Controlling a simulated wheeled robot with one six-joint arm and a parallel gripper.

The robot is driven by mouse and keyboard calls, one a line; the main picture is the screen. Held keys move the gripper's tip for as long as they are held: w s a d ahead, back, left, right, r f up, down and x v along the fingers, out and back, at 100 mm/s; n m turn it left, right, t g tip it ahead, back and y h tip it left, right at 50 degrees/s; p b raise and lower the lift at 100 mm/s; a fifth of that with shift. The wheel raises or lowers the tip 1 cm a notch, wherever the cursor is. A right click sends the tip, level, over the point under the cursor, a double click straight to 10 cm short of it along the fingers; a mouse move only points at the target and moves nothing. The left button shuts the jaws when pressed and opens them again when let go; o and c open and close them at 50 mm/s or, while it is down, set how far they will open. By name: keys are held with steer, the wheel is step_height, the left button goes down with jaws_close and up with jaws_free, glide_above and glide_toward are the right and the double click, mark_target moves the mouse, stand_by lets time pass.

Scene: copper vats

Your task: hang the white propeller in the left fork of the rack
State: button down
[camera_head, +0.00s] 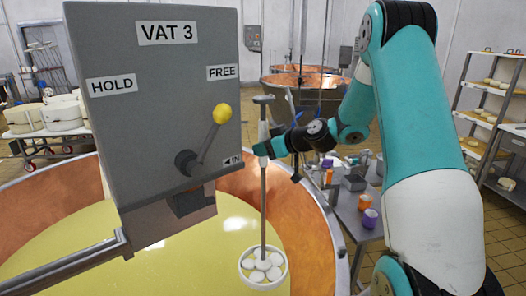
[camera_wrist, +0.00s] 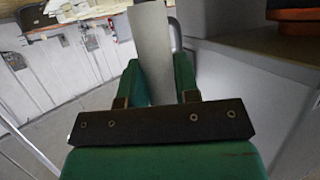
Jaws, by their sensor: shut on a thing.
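My gripper (camera_head: 264,148) is shut on the upper shaft of the white propeller (camera_head: 263,268). The propeller hangs upright: a grey crossbar and white sleeve on top, a long thin shaft, and a white ring with several round white shapes at the bottom. That ring appears over the yellow contents of the copper vat, near its right inner wall; I cannot tell whether it touches the liquid. In the wrist view, my gripper's green fingers (camera_wrist: 160,85) stand either side of a pale grey length of the tool (camera_wrist: 150,45). I cannot make out the rack or its left fork.
A grey VAT 3 control box (camera_head: 155,100) with a yellow-knobbed lever (camera_head: 222,113) stands close left of the shaft. The copper vat's rim (camera_head: 335,235) curves below. A grey table (camera_head: 353,210) with orange and purple containers stands right of the vat, behind my arm.

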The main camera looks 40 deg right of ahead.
steer(key=s+r+p, duration=0.4)
steer(key=r+p, duration=0.3)
steer(key=r, duration=1.1)
steer(key=shift+s+r+p, duration=0.2)
steer(key=shift+r+p, duration=0.1)
steer(key=shift+p, duration=0.05)
steer(key=shift+d, duration=0.15)
stand_by(1.5)
